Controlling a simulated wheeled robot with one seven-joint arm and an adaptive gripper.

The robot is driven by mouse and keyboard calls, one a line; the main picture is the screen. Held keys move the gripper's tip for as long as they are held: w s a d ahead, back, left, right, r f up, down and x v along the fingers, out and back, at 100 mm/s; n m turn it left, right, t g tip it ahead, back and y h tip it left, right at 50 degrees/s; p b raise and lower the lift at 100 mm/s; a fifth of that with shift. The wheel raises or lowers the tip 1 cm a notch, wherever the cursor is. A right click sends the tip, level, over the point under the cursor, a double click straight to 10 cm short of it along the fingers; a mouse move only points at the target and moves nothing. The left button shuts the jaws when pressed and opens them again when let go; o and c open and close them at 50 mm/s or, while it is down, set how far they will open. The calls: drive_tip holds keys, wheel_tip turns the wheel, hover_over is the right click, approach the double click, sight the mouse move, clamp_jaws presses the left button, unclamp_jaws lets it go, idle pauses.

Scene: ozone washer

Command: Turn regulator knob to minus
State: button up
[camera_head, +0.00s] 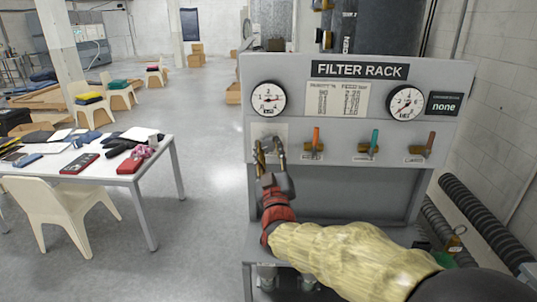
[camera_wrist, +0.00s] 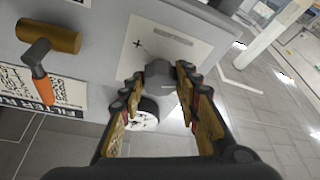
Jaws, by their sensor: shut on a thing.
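The regulator knob (camera_wrist: 160,73) is a grey round knob on a pale plate (camera_wrist: 190,43) of the filter rack panel. In the wrist view it sits between the fingertips of my gripper (camera_wrist: 161,80), which is shut on it. A plus mark shows on the plate beside the knob; I cannot make out a minus mark. The gauge's face also shows between the fingers in the wrist view (camera_wrist: 147,115).
Right of the knob are an orange-handled valve (camera_head: 316,138), a teal-handled valve (camera_head: 374,139) and a brown-handled valve (camera_head: 430,142). A cluttered table (camera_head: 160,170) and chair (camera_head: 60,205) stand left, with open floor between.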

drive_tip(key=shift+d+f+n+g+y+b, duration=0.1)
drive_tip(key=shift+n+g+y+b, duration=0.35)
drive_tip(key=shift+n, duration=0.85)
drive_tip(key=shift+f+n+g+y+b, duration=0.1)
drive_tip(key=shift+n+g+y+b, duration=0.3)
drive_tip(key=shift+n, duration=0.9)
drive_tip(key=shift+n+y, duration=0.3)
drive_tip(key=shift+y, duration=0.05)
drive_tip(key=o, duration=0.8)
drive_tip(key=shift+o, duration=1.2)
drive_tip(key=shift+r, duration=0.1)
drive_tip(key=shift+o, duration=0.6)
drive_tip(key=shift+r, duration=0.1)
drive_tip(key=v, duration=1.2)
